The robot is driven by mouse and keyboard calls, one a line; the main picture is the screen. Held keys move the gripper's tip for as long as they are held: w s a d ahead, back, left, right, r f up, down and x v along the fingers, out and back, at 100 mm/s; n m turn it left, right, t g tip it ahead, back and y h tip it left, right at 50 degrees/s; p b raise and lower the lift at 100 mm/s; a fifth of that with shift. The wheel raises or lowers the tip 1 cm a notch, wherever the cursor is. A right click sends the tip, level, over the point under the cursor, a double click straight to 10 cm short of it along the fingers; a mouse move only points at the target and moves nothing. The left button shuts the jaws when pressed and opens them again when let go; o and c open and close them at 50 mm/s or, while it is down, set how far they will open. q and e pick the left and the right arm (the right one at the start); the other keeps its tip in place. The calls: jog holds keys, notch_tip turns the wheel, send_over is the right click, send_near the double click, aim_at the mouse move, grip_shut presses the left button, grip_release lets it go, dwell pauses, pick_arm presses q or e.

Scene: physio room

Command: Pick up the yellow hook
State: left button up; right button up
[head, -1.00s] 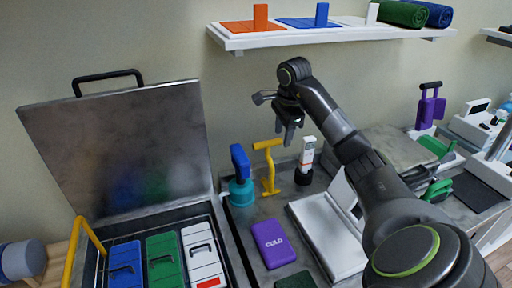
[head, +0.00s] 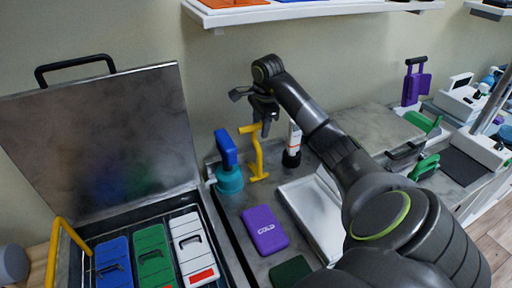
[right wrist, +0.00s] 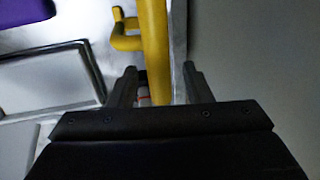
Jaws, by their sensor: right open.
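The yellow hook (head: 258,162) stands upright on the grey counter, between a blue-handled teal tool (head: 228,175) and a white tube with a black base (head: 293,140). My right gripper (head: 265,130) is open, close by the hook's upper part and overlapping it in the head view. In the right wrist view, the hook's yellow shaft (right wrist: 155,40) runs down between the two open fingers (right wrist: 160,78). I cannot tell whether a finger touches it. My left gripper is not in view.
A purple cold pack (head: 265,230) and a pale tray (head: 312,215) lie on the counter in front. An open metal case (head: 100,140) with blue, green and white packs stands at left. A white wall shelf (head: 300,10) runs above.

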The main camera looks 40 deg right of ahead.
jog(key=shift+f, duration=0.4)
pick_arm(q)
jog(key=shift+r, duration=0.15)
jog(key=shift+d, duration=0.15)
pick_arm(e)
jog(key=shift+c, duration=0.4)
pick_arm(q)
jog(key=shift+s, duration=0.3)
pick_arm(e)
grip_shut()
